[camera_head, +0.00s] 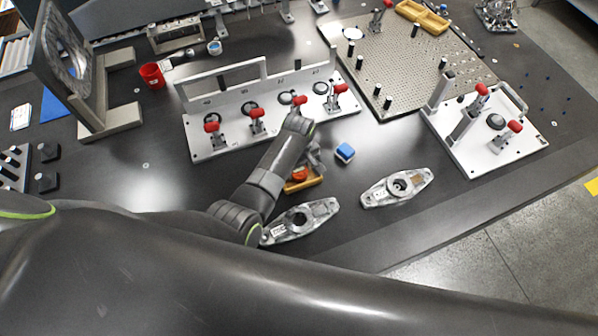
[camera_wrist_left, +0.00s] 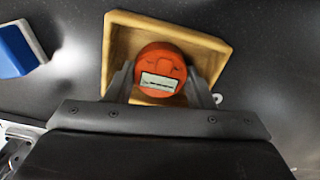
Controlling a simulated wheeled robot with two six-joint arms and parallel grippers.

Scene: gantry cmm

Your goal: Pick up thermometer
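The likely thermometer is a round orange body (camera_head: 299,175) in a small wooden tray (camera_head: 305,185), partly covered by my left arm in the head view. In the left wrist view the thermometer (camera_wrist_left: 161,66) shows a pale display and lies in the tray (camera_wrist_left: 120,28). My left gripper (camera_head: 312,165) points down at the tray. In the left wrist view its two fingers (camera_wrist_left: 160,82) are apart, one on each side of the thermometer. I cannot see clear contact with it. My right gripper is out of view.
A blue block (camera_head: 345,152) stands right of the tray. Two metal castings (camera_head: 300,220) (camera_head: 397,187) lie near the table's front edge. A white clamp fixture (camera_head: 235,125) with red handles is behind. A perforated plate (camera_head: 405,65) and another fixture (camera_head: 480,150) stand right.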

